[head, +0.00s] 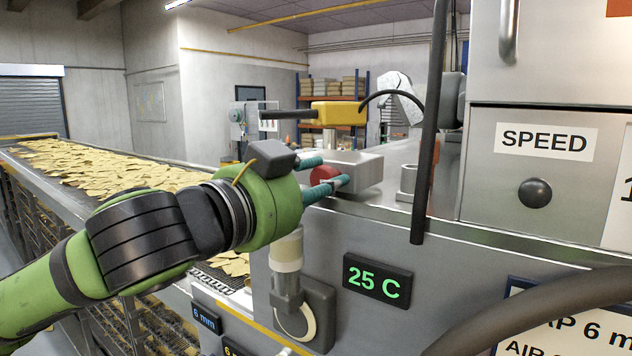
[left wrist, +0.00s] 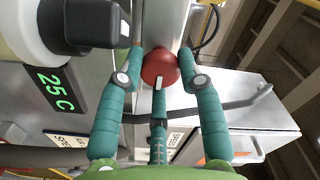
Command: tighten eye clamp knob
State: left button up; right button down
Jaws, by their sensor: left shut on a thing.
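A red knob (head: 325,176) sits at the left end of a grey block (head: 362,166) on the machine's ledge. A yellow sensor-like body (head: 338,114) with a dark tube is above the block. My left gripper (head: 322,174) reaches in from the left, its teal fingers shut around the red knob and partly hiding it. In the left wrist view, the knob (left wrist: 160,65) sits between the fingertips of my left gripper (left wrist: 160,72), with a short white mark on its face. My right gripper is not in view.
A dark vertical hose (head: 430,130) hangs right of the block. A 25 C display (head: 377,281) and a pale cylindrical fitting (head: 286,262) are below. A SPEED panel (head: 545,170) with a black knob is at the right. A conveyor (head: 50,181) of chips runs along the left.

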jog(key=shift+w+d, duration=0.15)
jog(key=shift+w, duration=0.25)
pick_arm(q)
jog(key=shift+n, duration=0.3)
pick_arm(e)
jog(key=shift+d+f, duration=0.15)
pick_arm(q)
jog(key=shift+b, duration=0.35)
jog(key=n+b, duration=0.3)
jog(key=n, duration=0.3)
jog(key=shift+f, duration=0.15)
jog(key=shift+d+n+b, duration=0.1)
jog(key=shift+n+b, duration=2.2)
jog(key=shift+n, duration=2.3)
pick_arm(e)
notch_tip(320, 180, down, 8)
